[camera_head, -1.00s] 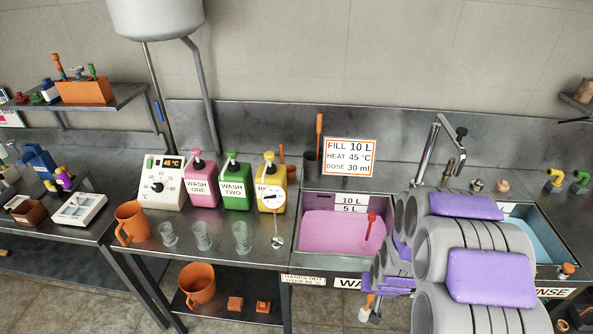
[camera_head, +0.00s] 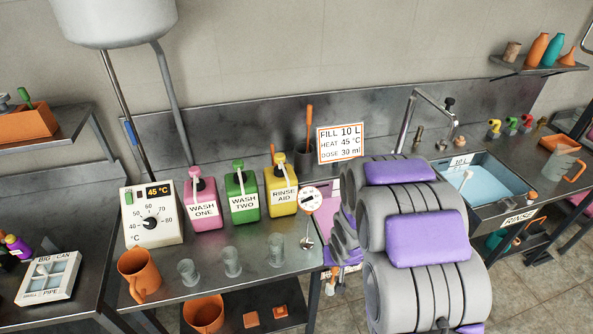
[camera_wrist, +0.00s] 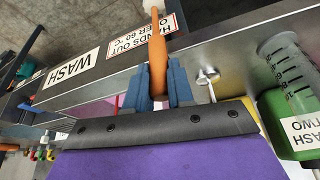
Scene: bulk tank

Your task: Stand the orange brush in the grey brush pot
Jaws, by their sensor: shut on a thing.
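My gripper (camera_wrist: 158,86) is shut on the orange brush (camera_wrist: 157,55), holding its orange shaft between two blue-grey fingers. The brush is in front of the bench's metal front edge in the wrist view. In the head view my arm hides most of the gripper; a small pale and orange end, probably the held brush (camera_head: 331,285), shows low beside my arm. A dark grey pot (camera_head: 304,155) stands at the back of the bench, left of the fill sign. An orange-handled thing (camera_head: 309,122) stands upright in it. The held brush is apart from the pot.
Pink, green and yellow wash bottles (camera_head: 243,194) stand left of the pot. Clear cups (camera_head: 232,262), an orange jug (camera_head: 139,272) and a round dial on a stem (camera_head: 310,200) stand in front. My arm covers most of the pink wash sink (camera_head: 327,204). The blue rinse sink (camera_head: 485,185) is at right.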

